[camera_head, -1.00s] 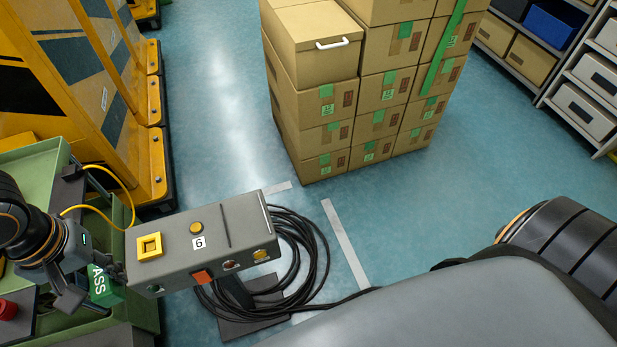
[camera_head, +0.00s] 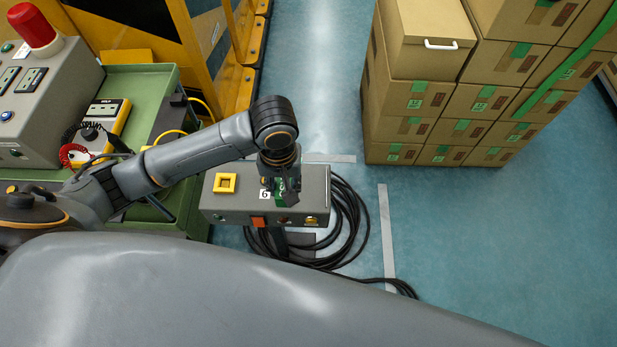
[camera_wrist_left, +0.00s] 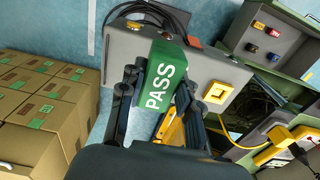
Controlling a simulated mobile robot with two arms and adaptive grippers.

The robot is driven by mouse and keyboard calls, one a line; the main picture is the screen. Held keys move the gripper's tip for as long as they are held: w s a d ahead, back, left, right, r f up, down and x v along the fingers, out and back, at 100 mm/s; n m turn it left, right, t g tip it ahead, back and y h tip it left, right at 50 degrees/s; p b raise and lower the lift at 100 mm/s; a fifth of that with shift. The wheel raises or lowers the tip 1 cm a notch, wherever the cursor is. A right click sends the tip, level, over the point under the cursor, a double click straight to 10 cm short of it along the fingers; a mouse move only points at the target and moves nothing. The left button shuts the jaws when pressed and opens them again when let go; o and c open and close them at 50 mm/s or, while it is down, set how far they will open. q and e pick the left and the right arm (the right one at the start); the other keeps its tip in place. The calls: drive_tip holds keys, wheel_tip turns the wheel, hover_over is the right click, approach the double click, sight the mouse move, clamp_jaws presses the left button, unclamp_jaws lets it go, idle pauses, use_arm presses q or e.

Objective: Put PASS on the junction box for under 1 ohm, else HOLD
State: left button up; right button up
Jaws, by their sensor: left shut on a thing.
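My left gripper (camera_head: 286,196) is over the right part of the grey junction box (camera_head: 237,209), which bears a white 6 label and a yellow square button. The gripper is shut on the green PASS tag (camera_head: 279,186). In the left wrist view the PASS tag (camera_wrist_left: 165,78) lies between the fingers with its white lettering showing, in front of the box (camera_wrist_left: 133,45). I cannot tell whether the tag touches the box. A yellow meter (camera_head: 108,118) sits on the green cart at left; its reading is too small to make out. No HOLD tag is distinguishable. My right gripper is out of view.
The green cart (camera_head: 150,83) carries a grey control unit (camera_head: 40,110) with a red beacon (camera_head: 33,27). Black cable coils (camera_head: 350,220) lie around the box's stand. Stacked cartons (camera_head: 440,110) stand at back right. The blue floor at right (camera_head: 480,240) is clear.

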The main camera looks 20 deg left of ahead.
use_arm(q)
drive_tip(key=w+d+f, duration=0.2)
drive_tip(key=w, duration=0.3)
hover_over(309, 187)
drive_tip(key=f, duration=0.5)
drive_tip(key=shift+s+a+f, duration=0.1)
drive_tip(key=shift+s+f, duration=0.05)
drive_tip(key=shift+s, duration=0.1)
drive_tip(key=f, duration=0.3)
drive_tip(key=shift+w, duration=0.2)
drive_tip(key=shift+f, duration=0.25)
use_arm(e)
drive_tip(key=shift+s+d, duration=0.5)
use_arm(q)
drive_tip(key=shift+f, duration=0.15)
